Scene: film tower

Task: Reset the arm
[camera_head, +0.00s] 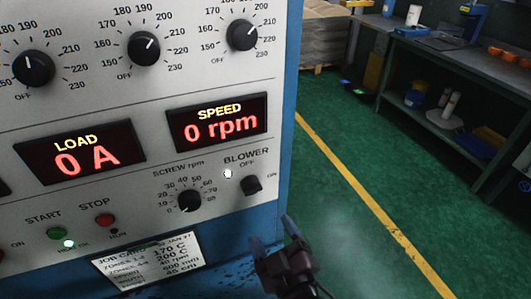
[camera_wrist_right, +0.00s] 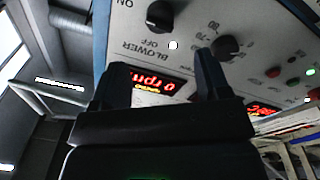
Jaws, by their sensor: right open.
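My right gripper (camera_head: 273,232) is in front of the lower right edge of the control panel (camera_head: 150,95), below the blower knob (camera_head: 251,185). Its two fingers are apart with nothing seen between them. In the right wrist view the gripper (camera_wrist_right: 155,58) is open, with the panel upside down beyond it. The blower knob (camera_wrist_right: 160,14) and the screw rpm knob (camera_wrist_right: 228,47) show there past the fingertips. I see no clear contact between fingers and panel. My left gripper is in neither view.
The load display (camera_head: 80,152) reads 0 A and the speed display (camera_head: 217,122) reads 0 rpm. A job card (camera_head: 150,260) hangs below the buttons. Green floor (camera_head: 345,210) with a yellow line is clear to the right. A workbench (camera_head: 455,55) stands at the far right.

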